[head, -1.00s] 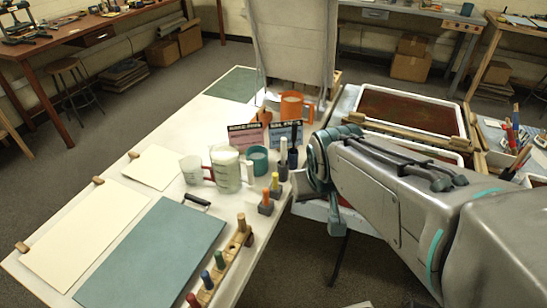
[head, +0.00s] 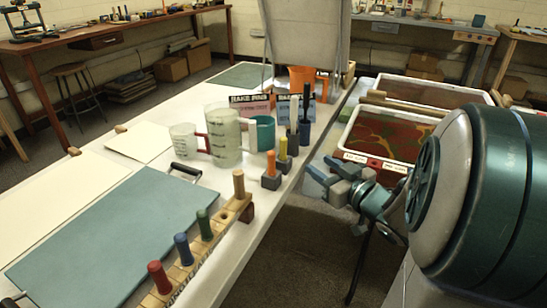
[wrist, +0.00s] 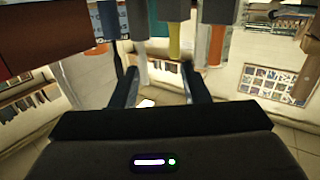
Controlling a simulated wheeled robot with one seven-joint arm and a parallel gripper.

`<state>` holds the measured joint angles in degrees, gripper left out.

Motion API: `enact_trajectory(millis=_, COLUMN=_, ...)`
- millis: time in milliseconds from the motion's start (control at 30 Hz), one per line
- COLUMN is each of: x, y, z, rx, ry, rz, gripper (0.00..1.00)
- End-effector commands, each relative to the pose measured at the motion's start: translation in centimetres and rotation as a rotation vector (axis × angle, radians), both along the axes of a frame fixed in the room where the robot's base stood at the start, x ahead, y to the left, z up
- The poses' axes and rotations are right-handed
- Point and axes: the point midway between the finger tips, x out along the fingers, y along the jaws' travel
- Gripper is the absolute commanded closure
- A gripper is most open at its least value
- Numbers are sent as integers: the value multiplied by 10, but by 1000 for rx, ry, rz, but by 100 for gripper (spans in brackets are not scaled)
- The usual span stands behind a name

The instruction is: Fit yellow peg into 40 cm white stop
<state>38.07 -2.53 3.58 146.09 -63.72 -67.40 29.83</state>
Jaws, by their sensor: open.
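The yellow peg (head: 283,147) stands upright in a small grey block near the table's right edge, just behind the orange peg (head: 271,162). In the wrist view the yellow peg (wrist: 174,40) appears upside down, ahead of my fingers and between their lines. My gripper (head: 327,175) is open and empty, to the right of the pegs and apart from them; its fingers also show in the wrist view (wrist: 160,72). I cannot pick out a white 40 cm stop.
A blue-green board (head: 110,235) lies left of the rail. A marbling tray (head: 358,158) lies to the right. Floor is open below the table edge.

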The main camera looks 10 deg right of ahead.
Motion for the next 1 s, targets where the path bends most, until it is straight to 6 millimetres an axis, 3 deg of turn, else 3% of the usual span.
enact_trajectory(millis=33, x=-3, y=1, z=-12, rx=22, ry=-13, rz=28, gripper=58)
enact_trajectory(millis=267, x=-7, y=10, z=-12, rx=72, ry=-42, rz=96, gripper=58)
enact_trajectory(millis=500, x=15, y=23, z=-8, rx=75, ry=-40, rz=98, gripper=58)
enact_trajectory(millis=733, x=54, y=42, z=-15, rx=68, ry=-45, rz=97, gripper=58)
enact_trajectory(millis=1000, x=72, y=51, z=-14, rx=68, ry=-46, rz=96, gripper=58)
